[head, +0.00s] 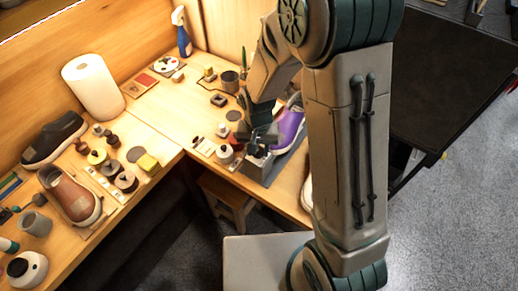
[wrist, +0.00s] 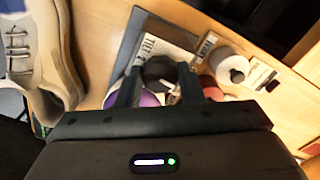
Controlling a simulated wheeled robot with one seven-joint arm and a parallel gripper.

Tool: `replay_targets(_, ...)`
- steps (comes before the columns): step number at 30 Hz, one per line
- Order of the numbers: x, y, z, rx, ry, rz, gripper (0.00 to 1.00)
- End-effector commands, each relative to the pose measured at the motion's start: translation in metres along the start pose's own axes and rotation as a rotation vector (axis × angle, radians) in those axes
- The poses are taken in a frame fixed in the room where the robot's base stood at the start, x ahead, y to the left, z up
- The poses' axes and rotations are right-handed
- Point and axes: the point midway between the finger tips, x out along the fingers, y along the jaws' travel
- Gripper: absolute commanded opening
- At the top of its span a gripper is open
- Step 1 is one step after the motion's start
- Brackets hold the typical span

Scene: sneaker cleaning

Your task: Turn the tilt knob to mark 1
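The dark, many-sided tilt knob (wrist: 158,72) sits beside a light plate with dark lettering (wrist: 150,47) in the wrist view. The lettering is partly covered, and I cannot read mark 1 or the knob's pointer. My gripper (wrist: 160,78) has one finger on each side of the knob, which nearly fills the gap. I cannot tell whether both fingers press on it. In the head view my gripper (head: 260,137) is low over the near end of the grey stand (head: 262,170) that carries the purple sneaker (head: 289,128). The knob is not clear there.
A white round container (wrist: 229,66) and small labels lie right of the knob. A pale shoe (wrist: 42,50) stands at the left of the wrist view. A paper towel roll (head: 93,86), a brown shoe (head: 72,195) and a blue spray bottle (head: 182,33) stand farther away.

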Motion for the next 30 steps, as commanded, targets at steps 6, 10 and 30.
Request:
replay_targets(6, 0.0003, -0.0003, 0.0, 0.016, 0.0, 0.0, 0.14)
replay_targets(10, 0.0011, -0.0007, 0.0, 0.143, 0.001, 0.0, 0.14)
replay_targets(30, -0.0013, -0.0008, 0.0002, 0.506, 0.0, 0.0, 0.14)
